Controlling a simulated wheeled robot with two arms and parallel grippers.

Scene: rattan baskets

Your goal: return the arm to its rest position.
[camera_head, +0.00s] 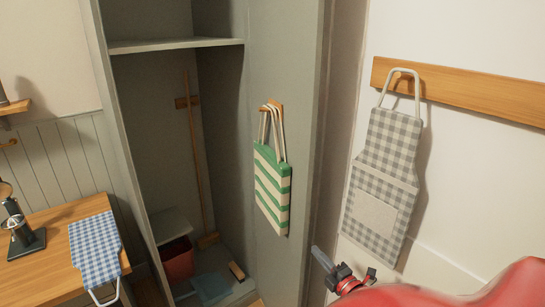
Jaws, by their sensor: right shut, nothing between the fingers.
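My right arm, red, comes in from the lower right corner. Its dark right gripper (322,258) is at the bottom of the view, pointing up and left. It is shut and empty. It is in front of the right edge of the open cabinet and below a grey checked apron (388,150). No part of my left gripper shows.
A tall grey cabinet (180,46) holds a broom and a red bucket (178,262). A green striped bag (272,188) hangs on its door. The apron hangs from a wooden rail (470,95).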

